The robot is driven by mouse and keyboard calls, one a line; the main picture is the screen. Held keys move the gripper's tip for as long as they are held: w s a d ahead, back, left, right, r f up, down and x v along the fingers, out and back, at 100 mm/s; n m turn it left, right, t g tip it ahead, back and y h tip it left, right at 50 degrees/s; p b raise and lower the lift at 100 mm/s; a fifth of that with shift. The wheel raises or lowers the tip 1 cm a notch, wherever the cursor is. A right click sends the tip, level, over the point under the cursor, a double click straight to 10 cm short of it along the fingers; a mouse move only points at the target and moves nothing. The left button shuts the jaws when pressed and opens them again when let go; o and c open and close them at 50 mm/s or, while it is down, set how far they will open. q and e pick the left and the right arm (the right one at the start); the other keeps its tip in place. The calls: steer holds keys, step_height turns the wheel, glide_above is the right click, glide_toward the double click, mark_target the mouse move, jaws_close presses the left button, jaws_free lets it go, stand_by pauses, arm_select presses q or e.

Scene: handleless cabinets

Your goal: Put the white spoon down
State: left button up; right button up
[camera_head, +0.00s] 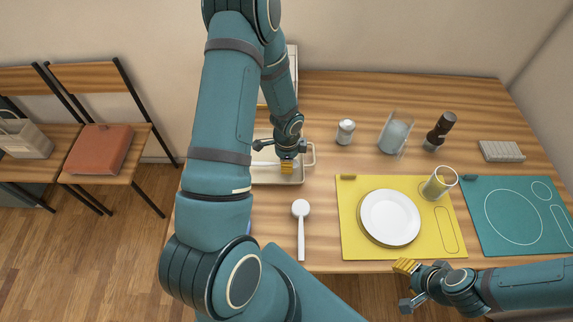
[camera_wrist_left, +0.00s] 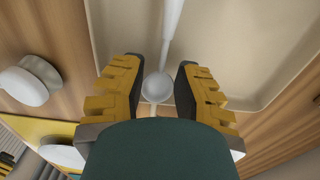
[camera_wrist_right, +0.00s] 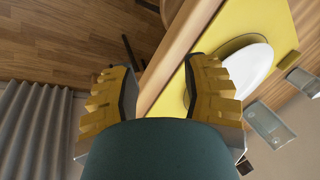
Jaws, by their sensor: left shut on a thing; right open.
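The white spoon (camera_wrist_left: 157,88) is between the yellow fingers of my left gripper (camera_wrist_left: 158,92) in the left wrist view, its round bowl near the fingertips and its handle running up over the tray. In the head view my left gripper (camera_head: 287,165) points down at the front right part of a pale tray (camera_head: 262,176); the spoon is hard to make out there. I cannot tell whether the spoon touches the tray floor. My right gripper (camera_head: 405,268) is open and empty beyond the table's front edge; its spread fingers (camera_wrist_right: 162,92) show in the right wrist view.
A white long-handled utensil (camera_head: 301,232) lies in front of the tray. A white jar (camera_head: 346,131), a tilted clear container (camera_head: 395,134) and a dark grinder (camera_head: 440,131) stand behind. A yellow mat (camera_head: 350,240) bears a white plate (camera_head: 390,217) and a glass (camera_head: 438,183).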

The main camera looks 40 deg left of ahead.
arm_select(q)
steer(key=shift+w+f, duration=0.1)
steer(key=shift+f, duration=0.8)
steer(key=o, duration=0.9)
steer(key=shift+o, duration=0.2)
steer(key=shift+r, duration=0.1)
step_height(320, 180, up, 12)
steer(key=p, duration=0.2)
steer(key=d+f+n+h, duration=0.1)
steer(key=d, duration=0.4)
steer(key=d+f+n+h, duration=0.1)
steer(key=d+f+n, duration=0.1)
steer(key=d, duration=0.2)
steer(key=s+d+f+n+t, duration=0.1)
steer(key=d+f, duration=0.1)
steer(key=d, duration=0.3)
steer(key=shift+d+f+n+h, duration=0.1)
steer(key=shift+d+n+h, duration=0.25)
steer(key=shift+n+h, duration=0.05)
steer(key=s+d+f+n, duration=0.1)
steer(key=d+n, duration=0.1)
steer(key=d, duration=0.1)
steer(key=s+d+f+n, duration=0.1)
steer(key=s+d+n, duration=0.1)
steer(key=d, duration=0.2)
steer(key=s+d+n+t+h, duration=0.1)
steer(key=s+d+n, duration=0.1)
steer(key=d+n, duration=0.1)
steer(key=shift+d+f, duration=0.2)
steer(key=shift+f, duration=0.2)
